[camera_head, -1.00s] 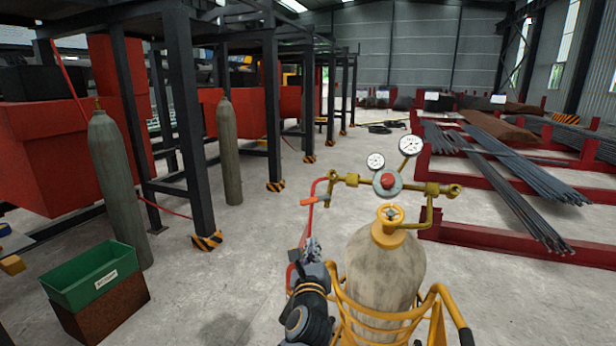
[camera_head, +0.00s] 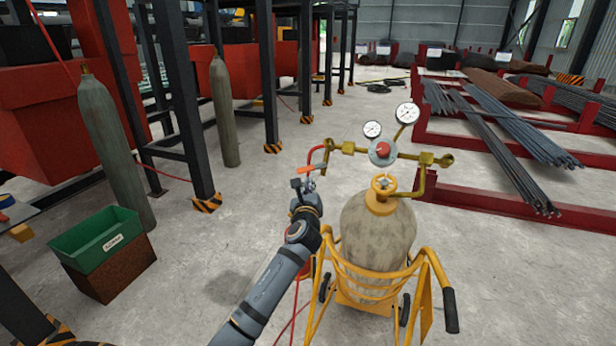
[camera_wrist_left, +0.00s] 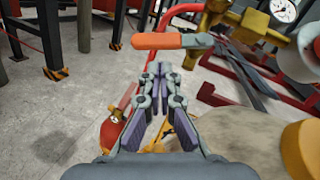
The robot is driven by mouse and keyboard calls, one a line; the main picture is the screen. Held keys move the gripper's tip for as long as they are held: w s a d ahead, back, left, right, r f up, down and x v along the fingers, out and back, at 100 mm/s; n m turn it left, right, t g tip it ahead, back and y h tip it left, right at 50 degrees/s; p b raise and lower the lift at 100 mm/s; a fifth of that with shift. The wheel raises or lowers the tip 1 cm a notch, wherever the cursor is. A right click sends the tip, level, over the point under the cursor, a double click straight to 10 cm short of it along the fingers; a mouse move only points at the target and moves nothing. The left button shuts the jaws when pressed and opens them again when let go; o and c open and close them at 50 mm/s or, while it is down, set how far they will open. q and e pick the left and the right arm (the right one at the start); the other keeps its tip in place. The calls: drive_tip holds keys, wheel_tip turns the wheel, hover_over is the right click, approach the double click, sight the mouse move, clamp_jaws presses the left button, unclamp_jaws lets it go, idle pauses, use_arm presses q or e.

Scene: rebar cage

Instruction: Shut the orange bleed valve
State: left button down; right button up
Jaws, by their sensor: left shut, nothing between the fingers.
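The orange bleed valve lever (camera_head: 306,170) sits on the left side of the brass gauge assembly, by the red hose. In the left wrist view the lever (camera_wrist_left: 157,41) lies roughly level, its handle pointing left from its brass fitting. My left gripper (camera_head: 303,184) is just below the lever in the head view. In the wrist view its fingers (camera_wrist_left: 158,69) are together and empty, just below the lever with a small gap in the picture. The gripper hides part of the hose. My right gripper is not in view.
Two gauges (camera_head: 407,113) rise above the red-capped regulator (camera_head: 382,151). A green bin (camera_head: 98,240) stands left. Floor between is clear.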

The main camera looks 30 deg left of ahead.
sight(304, 172)
use_arm(q)
drive_tip(key=shift+w+a+r, duration=0.25)
drive_tip(key=shift+a+r, duration=0.1)
drive_tip(key=shift+r, duration=0.1)
drive_tip(key=m+p, duration=0.1)
drive_tip(key=p, duration=0.1)
drive_tip(key=a+r+m+t+h+p, duration=0.1)
drive_tip(key=m+h+p, duration=0.1)
drive_tip(key=p, duration=0.1)
drive_tip(key=shift+w+a+r+m+t+p, duration=0.15)
drive_tip(key=shift+a+r+m+t+p, duration=0.15)
drive_tip(key=shift+a+m+p, duration=0.1)
drive_tip(key=shift+w+a, duration=0.1)
drive_tip(key=shift+a, duration=0.25)
drive_tip(key=shift+d+f, duration=0.1)
drive_tip(key=shift+d, duration=0.05)
drive_tip(key=shift+f, duration=0.1)
